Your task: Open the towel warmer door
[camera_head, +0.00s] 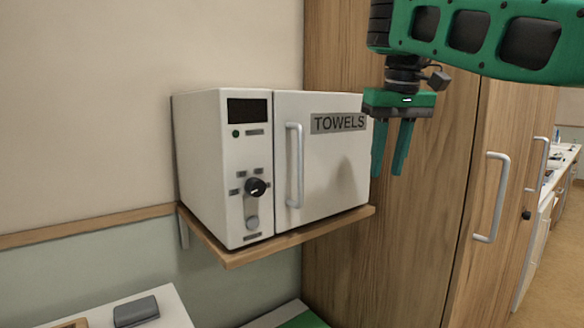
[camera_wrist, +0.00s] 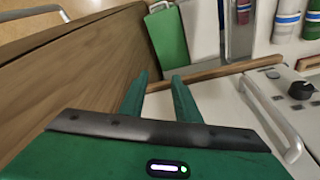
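The white towel warmer (camera_head: 225,165) stands on a wooden wall shelf in the head view. Its door (camera_head: 335,170), marked TOWELS, looks closed, with a vertical bar handle (camera_head: 295,165) at the door's left edge. A control panel with a black knob (camera_head: 255,187) is left of the door. My green gripper (camera_head: 387,165) hangs fingers-down in front of the door's right edge, open and empty, right of the handle and apart from it. In the wrist view, the open fingers (camera_wrist: 158,90) point past the warmer's front; the handle (camera_wrist: 270,118) lies to their right.
The wooden shelf (camera_head: 240,257) sticks out below the warmer. A tall wooden cabinet (camera_head: 400,260) with bar handles (camera_head: 490,197) stands to the right, close to my gripper. A white surface with a grey box (camera_head: 136,311) is at the lower left.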

